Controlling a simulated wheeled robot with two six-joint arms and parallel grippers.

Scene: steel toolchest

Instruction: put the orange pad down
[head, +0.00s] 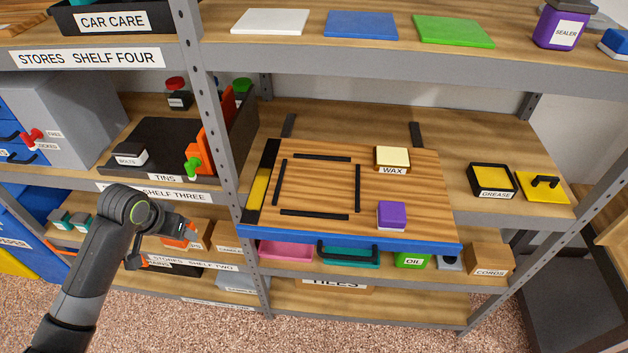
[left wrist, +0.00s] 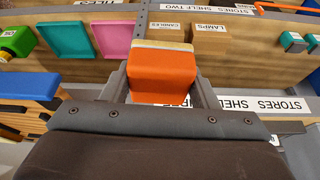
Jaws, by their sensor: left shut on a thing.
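My left gripper (head: 182,232) is in front of the lower shelves on the left side of the head view. It is shut on the orange pad (left wrist: 158,80), a block with a pale layer along its far edge, held between both fingers in the left wrist view. In the head view only a little of the orange pad (head: 178,242) shows beside the dark gripper. The pad is held in front of the shelf; whether it touches anything there I cannot tell. My right gripper is not in view.
A striped wooden board (head: 318,172) with black strips carries a wax tin (head: 392,158) and a purple block (head: 391,215). A grey shelf upright (head: 221,130) stands between it and the tins tray (head: 160,135). Bare shelf shows left of the grease tin (head: 492,180).

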